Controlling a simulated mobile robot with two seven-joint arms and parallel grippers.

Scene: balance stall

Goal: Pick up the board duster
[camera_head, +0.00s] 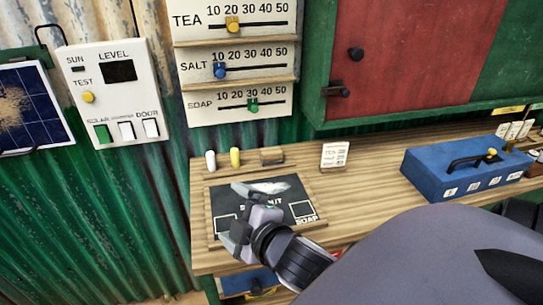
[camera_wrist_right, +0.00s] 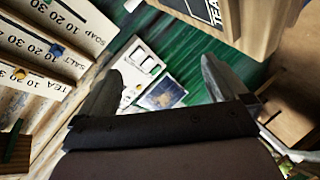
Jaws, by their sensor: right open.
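The board duster (camera_head: 272,156) looks like a small brown and grey block. It lies on the wooden counter just behind the slate board, right of a yellow chalk stick. My right gripper (camera_head: 234,214) is over the left part of the slate board, in front of the duster and apart from it. Its two fingers are spread with nothing between them. In the right wrist view the open fingers (camera_wrist_right: 160,85) point toward the green wall and its panels; I cannot make out the duster there. My left gripper is not in view.
A white chalk (camera_head: 211,160) and a yellow chalk (camera_head: 235,157) stand left of the duster. The slate board (camera_head: 285,192) has a pale smear. Counter between card and box is clear.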

